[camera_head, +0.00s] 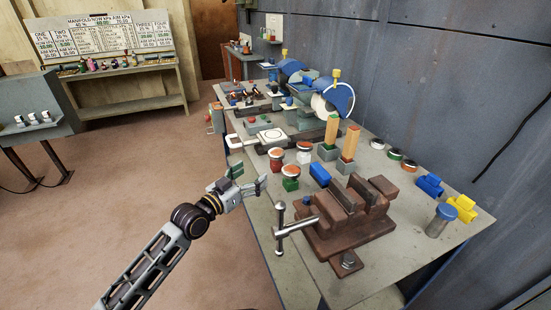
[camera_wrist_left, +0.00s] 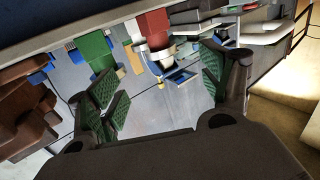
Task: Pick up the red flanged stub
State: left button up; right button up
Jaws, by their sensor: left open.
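A brown vise (camera_head: 340,225) with a metal handle stands at the front of the bench (camera_head: 410,260). A blue block (camera_head: 320,174) and wooden posts (camera_head: 331,130) stand close to the stubs. Blue and yellow fittings lie at the right. Open floor lies left.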

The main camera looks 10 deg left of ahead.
aim_at(272, 157)
pick_arm(q)
jog(key=shift+d+r, duration=0.15)
jog(key=shift+r, duration=0.3)
pick_arm(e)
jog(key=shift+w+a, duration=0.15)
jog(key=shift+a, duration=0.05)
pick_arm(q)
jog(key=shift+w, duration=0.25)
jog(key=shift+x, duration=3.45)
jog(key=shift+w+d, duration=0.4)
jog(key=shift+w, duration=0.15)
pick_arm(e)
jog(key=shift+w+a+r, duration=0.35)
jog(key=shift+w+r, duration=0.05)
jog(key=shift+r, duration=0.15)
jog(key=shift+s, duration=0.1)
